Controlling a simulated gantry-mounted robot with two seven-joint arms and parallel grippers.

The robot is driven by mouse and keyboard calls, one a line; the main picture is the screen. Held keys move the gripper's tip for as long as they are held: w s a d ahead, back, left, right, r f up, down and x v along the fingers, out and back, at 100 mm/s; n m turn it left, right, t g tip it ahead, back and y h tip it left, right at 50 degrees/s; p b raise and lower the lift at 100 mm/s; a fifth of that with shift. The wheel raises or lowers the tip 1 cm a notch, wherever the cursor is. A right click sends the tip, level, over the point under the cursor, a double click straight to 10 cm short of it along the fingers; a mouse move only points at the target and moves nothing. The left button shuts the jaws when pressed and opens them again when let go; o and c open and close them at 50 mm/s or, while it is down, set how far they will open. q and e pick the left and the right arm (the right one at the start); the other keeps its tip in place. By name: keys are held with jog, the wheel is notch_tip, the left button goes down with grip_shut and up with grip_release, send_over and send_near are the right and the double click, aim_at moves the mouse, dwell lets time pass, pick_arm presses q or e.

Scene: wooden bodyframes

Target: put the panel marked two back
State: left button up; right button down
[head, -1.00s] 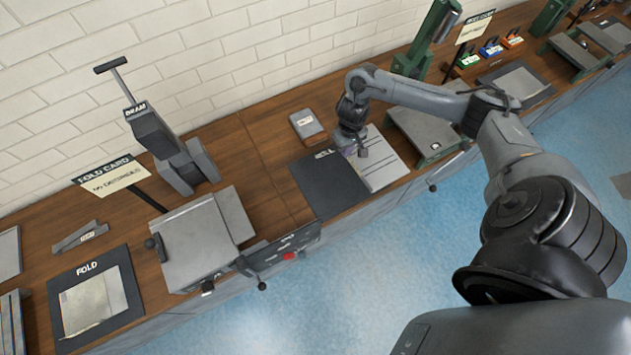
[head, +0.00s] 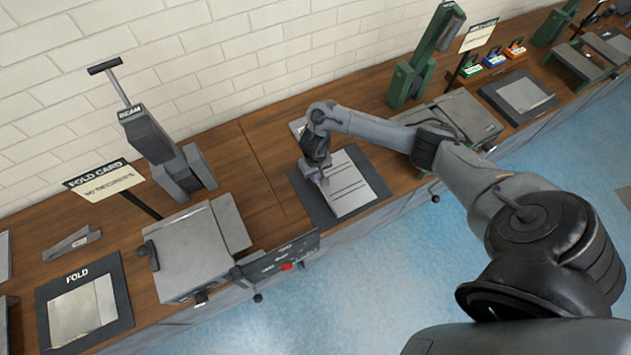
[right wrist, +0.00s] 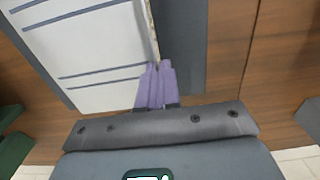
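A pale panel (head: 350,187) with several dark lines lies over a dark mat (head: 311,200), with mat showing around it. It also shows in the right wrist view (right wrist: 95,60), but I see no number two on it. My right gripper (head: 320,181) is at the panel's left edge. In the right wrist view its purple fingers (right wrist: 155,84) are close together on the panel's edge, shut on it. Whether the panel touches the mat I cannot tell. My left gripper is not in view.
A grey press with a lever (head: 190,252) stands left of the mat, with a dark control panel (head: 278,257) at its front. A green-framed machine (head: 425,60) stands behind my right arm. Bare wood (head: 262,190) lies between press and mat.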

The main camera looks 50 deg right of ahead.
jog(key=shift+f+b, duration=0.55)
jog(key=shift+f, duration=1.4)
jog(key=shift+f, duration=0.2)
jog(key=c, duration=1.4)
grip_release()
jog(key=shift+o, duration=0.2)
